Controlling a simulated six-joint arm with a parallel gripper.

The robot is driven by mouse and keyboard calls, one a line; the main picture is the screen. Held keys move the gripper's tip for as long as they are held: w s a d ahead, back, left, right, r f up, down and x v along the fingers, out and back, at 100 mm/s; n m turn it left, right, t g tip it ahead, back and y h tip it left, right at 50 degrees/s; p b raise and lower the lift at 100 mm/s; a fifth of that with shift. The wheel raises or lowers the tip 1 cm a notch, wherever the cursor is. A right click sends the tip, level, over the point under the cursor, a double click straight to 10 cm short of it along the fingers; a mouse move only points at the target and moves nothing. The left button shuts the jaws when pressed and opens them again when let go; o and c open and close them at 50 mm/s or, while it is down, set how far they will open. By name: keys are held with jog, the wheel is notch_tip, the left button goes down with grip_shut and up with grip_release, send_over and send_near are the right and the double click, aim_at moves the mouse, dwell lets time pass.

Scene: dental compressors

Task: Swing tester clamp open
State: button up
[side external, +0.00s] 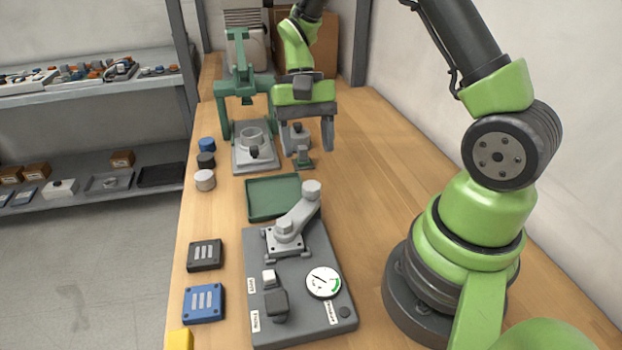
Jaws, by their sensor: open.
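The tester is a grey plate (315,258) on the wooden bench, with a round dial gauge (323,282) and small blocks on its top. Its clamp (296,219) is a light grey arm with a round knob at its upper right end. The clamp arm slants up from a square base at the plate's far edge; I cannot tell whether it is fully closed. My gripper (309,143) is open, pointing down, well beyond the tester.
A green tray (274,197) lies just behind the tester. A green press frame (241,95) stands farther back. Blue, dark and white round parts (205,180) line the left edge, with dark and blue blocks (204,303) nearer. The bench right of the tray is clear.

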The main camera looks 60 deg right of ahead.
aim_at(312, 185)
jog(key=x, duration=0.7)
grip_shut()
jog(key=shift+r, duration=0.1)
